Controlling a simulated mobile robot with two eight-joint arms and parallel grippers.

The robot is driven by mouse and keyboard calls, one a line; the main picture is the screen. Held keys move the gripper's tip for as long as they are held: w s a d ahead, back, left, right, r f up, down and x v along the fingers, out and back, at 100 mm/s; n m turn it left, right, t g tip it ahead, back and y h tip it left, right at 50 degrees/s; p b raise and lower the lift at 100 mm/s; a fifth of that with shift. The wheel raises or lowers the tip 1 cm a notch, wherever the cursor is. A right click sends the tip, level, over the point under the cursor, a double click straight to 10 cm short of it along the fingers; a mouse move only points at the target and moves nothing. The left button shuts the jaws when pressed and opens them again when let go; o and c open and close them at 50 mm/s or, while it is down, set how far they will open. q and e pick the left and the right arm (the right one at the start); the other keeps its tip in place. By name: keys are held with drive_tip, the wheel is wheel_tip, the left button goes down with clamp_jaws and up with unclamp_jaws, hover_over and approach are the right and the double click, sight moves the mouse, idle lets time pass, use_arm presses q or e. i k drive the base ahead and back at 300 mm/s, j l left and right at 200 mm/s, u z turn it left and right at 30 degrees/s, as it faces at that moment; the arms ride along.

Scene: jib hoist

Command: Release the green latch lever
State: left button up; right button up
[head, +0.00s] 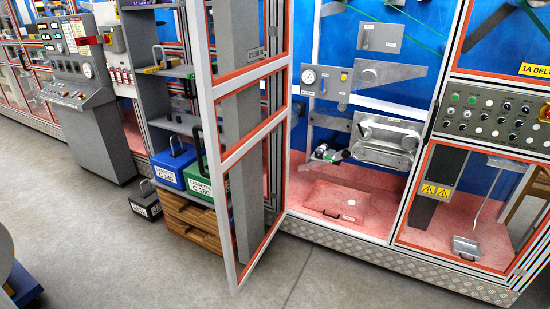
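No lever can be clearly made out as the green latch lever. A small dark and white fitting with a bit of green (325,153) sits inside the open machine bay, left of a grey rounded housing (386,140); it is too small to tell its shape. Thin green lines also run across the bay's blue back wall, near the top. Neither of my grippers shows in the head view.
An open framed door (222,165) juts toward me at the bay's left side. Blue (175,166) and green (199,182) cases stand on a shelf behind it. A control panel (490,115) is at right. A grey console (82,95) stands far left. The front floor is clear.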

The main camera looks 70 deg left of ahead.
sight(325, 156)
drive_tip(key=j+u, duration=0.1)
drive_tip(key=u, duration=1.9)
drive_tip(key=i+l, duration=0.15)
drive_tip(key=i, duration=0.35)
drive_tip(key=i+l, duration=0.15)
drive_tip(key=i, duration=0.3)
drive_tip(key=i+l, duration=0.2)
drive_tip(key=i, duration=0.3)
drive_tip(key=i+l+u, duration=0.1)
drive_tip(key=i, duration=0.35)
drive_tip(key=i+l, duration=0.25)
drive_tip(key=i, duration=0.25)
drive_tip(key=i+l, duration=0.2)
drive_tip(key=i, duration=0.3)
drive_tip(key=i+l, duration=0.2)
drive_tip(key=i, duration=0.25)
